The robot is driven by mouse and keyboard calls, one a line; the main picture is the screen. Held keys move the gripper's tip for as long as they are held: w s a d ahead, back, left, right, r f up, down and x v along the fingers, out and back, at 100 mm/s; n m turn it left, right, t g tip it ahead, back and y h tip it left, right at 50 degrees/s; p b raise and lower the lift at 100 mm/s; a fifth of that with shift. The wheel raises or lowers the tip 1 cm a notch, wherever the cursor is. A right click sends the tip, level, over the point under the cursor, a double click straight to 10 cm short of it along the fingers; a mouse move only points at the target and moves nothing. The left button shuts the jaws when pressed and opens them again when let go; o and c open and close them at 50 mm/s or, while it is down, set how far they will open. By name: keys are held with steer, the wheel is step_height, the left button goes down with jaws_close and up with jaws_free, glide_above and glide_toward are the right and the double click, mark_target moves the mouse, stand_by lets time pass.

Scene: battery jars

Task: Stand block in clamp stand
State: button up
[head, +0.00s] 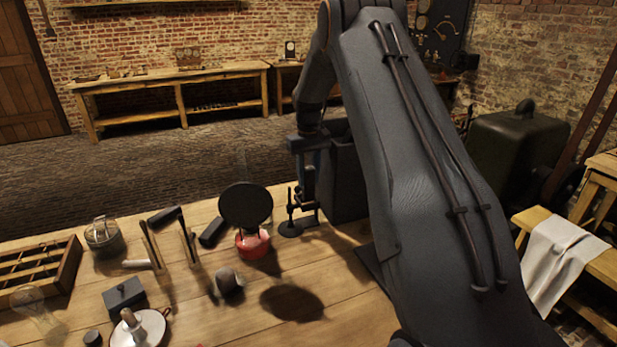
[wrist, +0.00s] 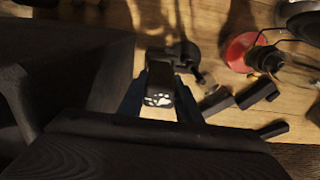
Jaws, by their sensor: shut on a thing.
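My gripper (wrist: 160,103) is shut on a dark block (wrist: 158,82) with a pale patterned end, seen between the two bluish fingers in the wrist view. In the head view my gripper (head: 307,192) is small and dark, and I cannot make out the block there. A dark clamp stand (head: 290,229), with a round foot and a thin upright post, stands on the bench just left of and below my gripper. In the wrist view a dark round shape just beyond the block looks like this stand (wrist: 184,51). I cannot tell whether the block touches it.
A red-based item with a black disc (head: 246,205) stands left of the stand. Loose dark blocks (head: 213,231) lie further left, two of them end to end in the wrist view (wrist: 216,102).

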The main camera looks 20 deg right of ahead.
mark_target(309, 192)
steer(key=shift+f+b, duration=1.3)
steer(key=shift+f, duration=1.9)
steer(key=o, duration=1.3)
steer(key=shift+o, duration=0.2)
steer(key=shift+r+b, duration=1.15)
steer(key=shift+r, duration=2.8)
